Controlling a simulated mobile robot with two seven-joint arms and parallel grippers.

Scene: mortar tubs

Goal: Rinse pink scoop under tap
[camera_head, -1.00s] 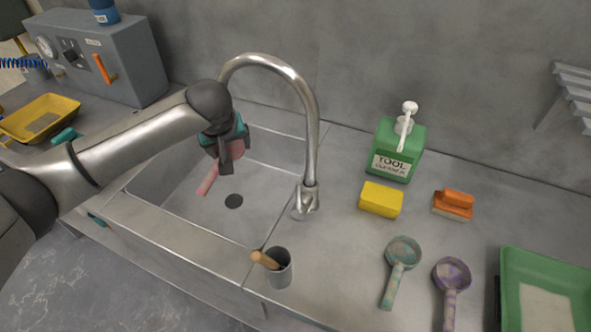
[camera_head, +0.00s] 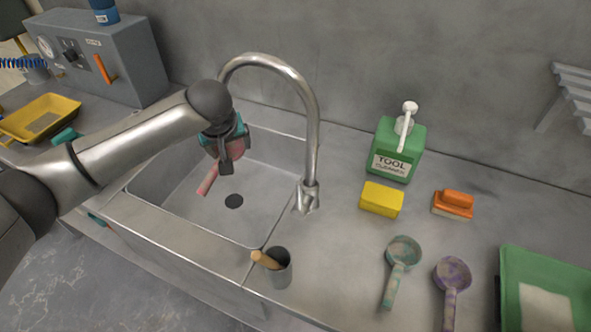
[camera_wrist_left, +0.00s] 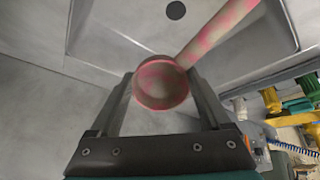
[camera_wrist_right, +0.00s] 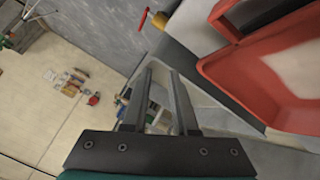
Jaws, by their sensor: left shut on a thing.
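My left gripper (camera_head: 222,163) is shut on the pink scoop (camera_head: 207,181) and holds it over the sink basin (camera_head: 262,190), left of the tap. The scoop's handle slants down to the left. In the left wrist view the round bowl (camera_wrist_left: 162,84) sits between the fingers (camera_wrist_left: 160,82), blotched pink and grey. The steel tap (camera_head: 312,130) arches up, its spout end hidden behind my left wrist; no water shows. My right gripper (camera_wrist_right: 163,75) shows only in its wrist view, with its fingers apart and nothing between them.
Right of the sink stand a green cleaner bottle (camera_head: 397,150), yellow sponge (camera_head: 381,199), orange brush (camera_head: 455,203), green scoop (camera_head: 402,255), purple scoop (camera_head: 452,273) and green tray (camera_head: 545,258). A grey cup (camera_head: 278,270) stands by the basin's front right corner. A red tray (camera_wrist_right: 240,65) is near my right gripper.

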